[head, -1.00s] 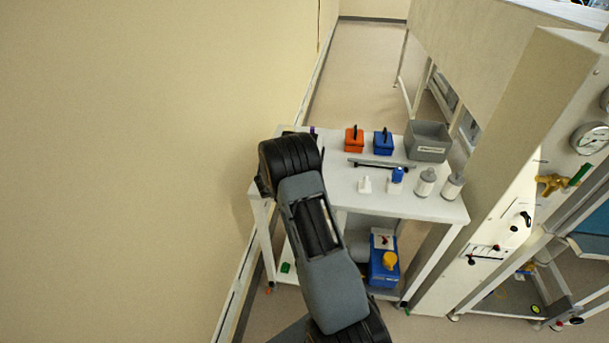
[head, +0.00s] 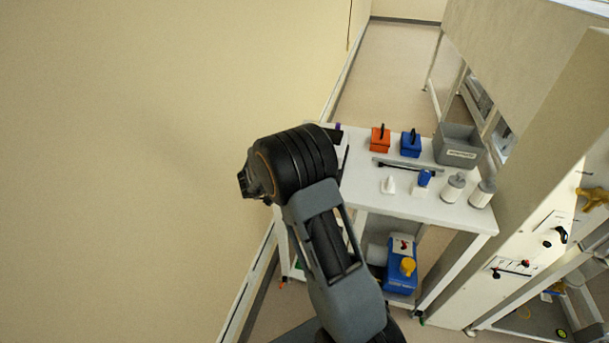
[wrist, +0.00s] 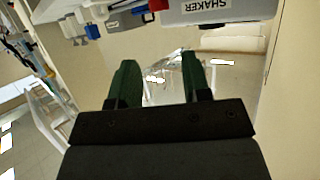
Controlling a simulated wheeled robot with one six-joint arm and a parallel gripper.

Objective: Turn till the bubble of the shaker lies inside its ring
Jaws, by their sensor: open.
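The shaker (wrist: 218,12) shows at the top of the wrist view as a pale grey body with a label reading SHAKER. It is cut off by the picture's edge. Its bubble and ring are not in view. In the head view I cannot make out the shaker; my arm covers the left end of the table. My gripper (wrist: 158,82) has two dark green fingers, apart and empty, below the shaker in the wrist picture and not touching it. In the head view my wrist is at the table's left end, and the fingers are hidden.
The white table (head: 440,209) carries an orange box (head: 380,140), a blue box (head: 411,146), a grey bin (head: 459,147) and white bottles (head: 453,188). A blue unit with a yellow knob (head: 402,272) stands below. A bare wall (head: 130,150) is at left.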

